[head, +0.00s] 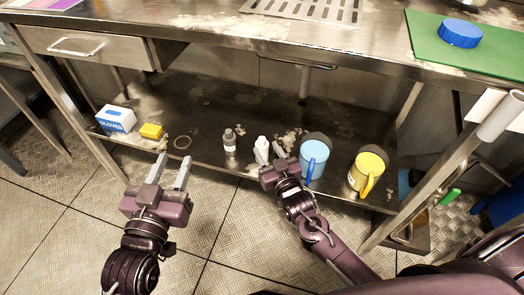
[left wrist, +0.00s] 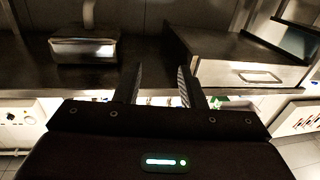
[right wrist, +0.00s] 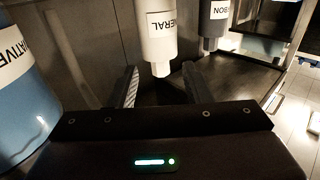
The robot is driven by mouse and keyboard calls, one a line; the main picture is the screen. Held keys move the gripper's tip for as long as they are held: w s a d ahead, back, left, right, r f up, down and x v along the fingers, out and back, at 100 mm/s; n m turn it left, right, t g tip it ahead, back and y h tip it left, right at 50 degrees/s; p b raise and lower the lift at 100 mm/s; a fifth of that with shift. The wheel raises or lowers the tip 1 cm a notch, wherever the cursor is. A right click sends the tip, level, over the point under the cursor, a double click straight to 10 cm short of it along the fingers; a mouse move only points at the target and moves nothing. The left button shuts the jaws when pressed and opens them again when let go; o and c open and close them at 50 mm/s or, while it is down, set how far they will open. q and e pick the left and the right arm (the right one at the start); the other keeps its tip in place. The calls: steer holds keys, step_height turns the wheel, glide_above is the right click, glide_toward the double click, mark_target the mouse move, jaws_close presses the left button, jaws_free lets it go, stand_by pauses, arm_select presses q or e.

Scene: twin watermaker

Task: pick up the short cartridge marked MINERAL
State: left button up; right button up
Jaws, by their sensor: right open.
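The white MINERAL cartridge (head: 262,150) stands on the lower shelf, left of the blue jug. In the right wrist view the white cartridge (right wrist: 158,32) shows part of its label, ending in "NERAL". My right gripper (head: 272,155) is open beside the cartridge; in the right wrist view its fingers (right wrist: 160,80) lie on either side of the cartridge's narrow end. I cannot tell whether they touch it. My left gripper (head: 174,168) is open and empty in front of the shelf; its fingers (left wrist: 158,82) are apart in its wrist view.
A grey cartridge (head: 230,141), its label ending in "BON", stands close left of the white one. A blue jug (head: 313,160) and yellow jug (head: 367,173) stand to the right. A glove box (head: 115,119), yellow block (head: 151,131) and dark ring (head: 182,142) lie left.

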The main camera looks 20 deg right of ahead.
mark_target(264, 143)
steer(key=w, duration=0.1)
steer(key=w+b, duration=0.1)
steer(key=w, duration=0.2)
steer(key=shift+w+a+r, duration=0.1)
steer(key=shift+w+a, duration=0.15)
steer(key=shift+w, duration=0.05)
arm_select(q)
step_height(264, 143, up, 12)
steer(key=s+a+t+h, duration=0.1)
steer(key=t+h, duration=0.1)
steer(key=t, duration=0.4)
steer(key=shift+s+a+f, duration=0.15)
steer(key=shift+s+a, duration=0.05)
steer(key=shift+s, duration=0.05)
arm_select(e)
jaws_close()
